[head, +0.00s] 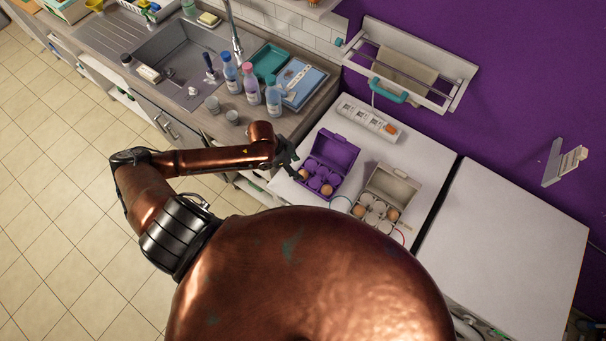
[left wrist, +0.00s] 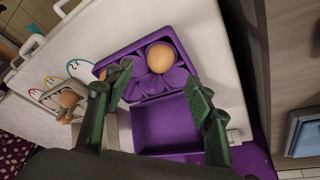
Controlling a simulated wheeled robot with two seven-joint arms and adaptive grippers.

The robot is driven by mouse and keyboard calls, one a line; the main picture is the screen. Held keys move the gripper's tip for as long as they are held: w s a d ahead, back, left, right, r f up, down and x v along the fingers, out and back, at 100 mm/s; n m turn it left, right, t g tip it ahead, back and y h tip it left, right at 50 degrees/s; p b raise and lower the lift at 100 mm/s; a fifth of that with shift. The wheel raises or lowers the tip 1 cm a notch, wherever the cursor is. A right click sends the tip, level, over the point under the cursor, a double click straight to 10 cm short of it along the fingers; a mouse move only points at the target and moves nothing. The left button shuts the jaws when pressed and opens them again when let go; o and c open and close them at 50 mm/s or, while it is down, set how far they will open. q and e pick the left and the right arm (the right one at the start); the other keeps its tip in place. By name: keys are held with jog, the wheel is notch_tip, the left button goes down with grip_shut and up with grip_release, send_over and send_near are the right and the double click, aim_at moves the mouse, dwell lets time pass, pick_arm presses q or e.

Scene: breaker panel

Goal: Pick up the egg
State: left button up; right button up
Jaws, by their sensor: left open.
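A purple egg carton (head: 333,150) stands open on the white counter in the head view, its lid raised toward the wall. A brown egg (head: 304,174) sits in its left end and another egg (head: 327,190) near its front corner. My left gripper (head: 297,165) is at the carton's left side. In the left wrist view the gripper (left wrist: 160,80) is open and empty, its fingers spread over the purple carton (left wrist: 165,128). One egg (left wrist: 162,57) shows in a cup beyond and between the fingertips. The left finger partly hides the cups there. My right gripper does not show.
A grey egg carton (head: 397,183) with eggs stands open to the right of the purple one. A power strip (head: 369,123) lies behind them. Bottles (head: 252,88), trays and a sink (head: 180,60) are at the left. The white top at right (head: 510,240) is clear.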

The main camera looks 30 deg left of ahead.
aim_at(302, 172)
pick_arm(q)
jog(key=shift+p+x, duration=0.55)
jog(key=shift+x, duration=2.2)
jog(key=shift+s, duration=0.1)
jog(key=shift+c, duration=0.7)
jog(key=c, duration=1.1)
